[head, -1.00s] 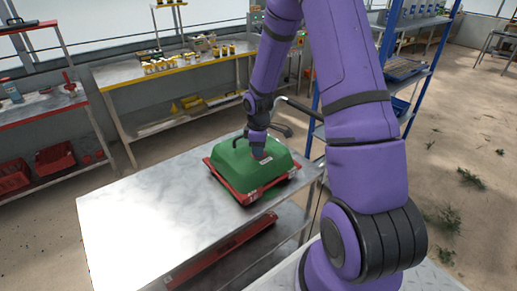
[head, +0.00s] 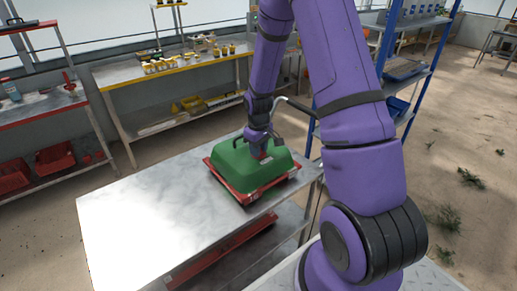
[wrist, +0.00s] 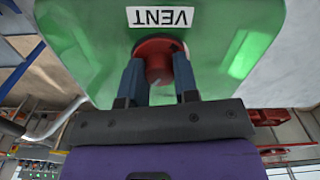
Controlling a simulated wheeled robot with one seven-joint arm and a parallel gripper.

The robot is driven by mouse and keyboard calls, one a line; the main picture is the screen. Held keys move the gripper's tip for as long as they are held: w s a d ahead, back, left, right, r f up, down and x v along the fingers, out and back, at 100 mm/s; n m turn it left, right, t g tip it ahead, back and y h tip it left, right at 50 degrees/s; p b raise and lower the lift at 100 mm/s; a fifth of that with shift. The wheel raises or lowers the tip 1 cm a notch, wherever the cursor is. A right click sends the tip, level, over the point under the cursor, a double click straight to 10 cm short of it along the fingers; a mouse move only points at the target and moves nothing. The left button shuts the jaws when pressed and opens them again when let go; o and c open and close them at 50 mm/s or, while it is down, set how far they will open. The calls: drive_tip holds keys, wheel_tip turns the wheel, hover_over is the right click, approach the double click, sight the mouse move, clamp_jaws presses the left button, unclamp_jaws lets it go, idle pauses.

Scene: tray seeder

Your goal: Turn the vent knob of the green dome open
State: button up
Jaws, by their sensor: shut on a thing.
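The green dome (head: 235,168) sits on a red tray (head: 246,198) on the metal table in the head view. In the wrist view the green dome (wrist: 90,45) fills the top, with a white VENT label (wrist: 160,17). Below the label is the red vent knob (wrist: 158,50). My gripper (wrist: 158,72) has a blue finger on each side of the knob and is shut on it. In the head view my gripper (head: 260,150) is at the dome's top and mostly hides the knob. I cannot tell how far the knob is turned.
The metal table (head: 140,220) is bare left of the tray. A yellow-edged bench (head: 170,72) with small pots stands behind. A blue shelf rack (head: 410,75) stands at the right, and a red-edged shelf (head: 40,105) at the left.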

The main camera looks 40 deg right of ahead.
drive_tip(key=m, duration=0.4)
drive_tip(key=shift+m, duration=0.3)
drive_tip(key=m, duration=0.5)
idle(1.0)
drive_tip(key=o, duration=0.9)
drive_tip(key=shift+r, duration=0.1)
wheel_tip(320, 180, up, 11)
drive_tip(key=shift+f, duration=0.2)
